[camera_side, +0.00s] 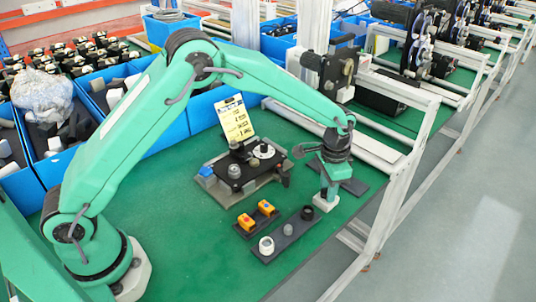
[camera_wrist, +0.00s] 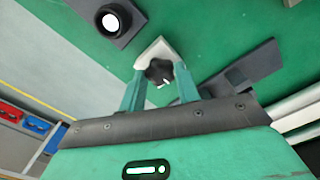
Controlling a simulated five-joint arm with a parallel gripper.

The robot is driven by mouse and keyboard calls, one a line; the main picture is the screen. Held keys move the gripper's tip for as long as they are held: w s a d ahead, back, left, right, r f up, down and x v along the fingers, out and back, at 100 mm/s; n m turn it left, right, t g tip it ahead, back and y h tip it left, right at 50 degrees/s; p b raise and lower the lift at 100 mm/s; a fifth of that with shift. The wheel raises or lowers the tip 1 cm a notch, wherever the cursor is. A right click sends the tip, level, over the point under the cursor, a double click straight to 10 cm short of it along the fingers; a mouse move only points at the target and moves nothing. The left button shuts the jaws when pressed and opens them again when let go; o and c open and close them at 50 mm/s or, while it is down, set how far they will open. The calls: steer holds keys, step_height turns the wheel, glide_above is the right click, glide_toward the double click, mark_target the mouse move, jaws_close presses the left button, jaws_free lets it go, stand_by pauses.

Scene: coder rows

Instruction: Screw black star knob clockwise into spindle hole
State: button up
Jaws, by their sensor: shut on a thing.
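My gripper (camera_side: 327,188) is low over the green bench at its right edge, in the side view. In the wrist view, my gripper (camera_wrist: 160,82) has its two green fingers on either side of the black star knob (camera_wrist: 158,72) and is shut on it. The knob is at a white block (camera_wrist: 153,49). The block (camera_side: 326,203) also shows below the fingers in the side view, where the knob itself is hidden. A dark fixture plate (camera_side: 222,170) with a white disc and knobs stands left of the gripper. I cannot make out the spindle hole.
A dark strip (camera_side: 273,247) with a white ring and other round parts lies at the front. A small black box (camera_side: 245,222) with orange-yellow buttons sits behind it. A dark flat bar (camera_wrist: 240,75) lies right of the gripper. A white frame rail (camera_side: 395,200) bounds the bench at right.

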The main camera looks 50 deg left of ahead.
steer(key=shift+r, duration=0.1)
steer(key=shift+r, duration=2.15)
steer(key=shift+a, duration=0.1)
steer(key=s+a+r+n, duration=0.2)
steer(key=s+a, duration=0.4)
steer(key=a, duration=0.5)
steer(key=s+a+r+n, duration=0.3)
steer(key=s+a, duration=0.4)
steer(key=a, duration=0.3)
steer(key=shift+a+r+n, duration=0.35)
steer(key=shift+a+n, duration=0.05)
steer(key=shift+n, duration=0.1)
steer(key=shift+f, duration=0.1)
steer(key=shift+f, duration=1.8)
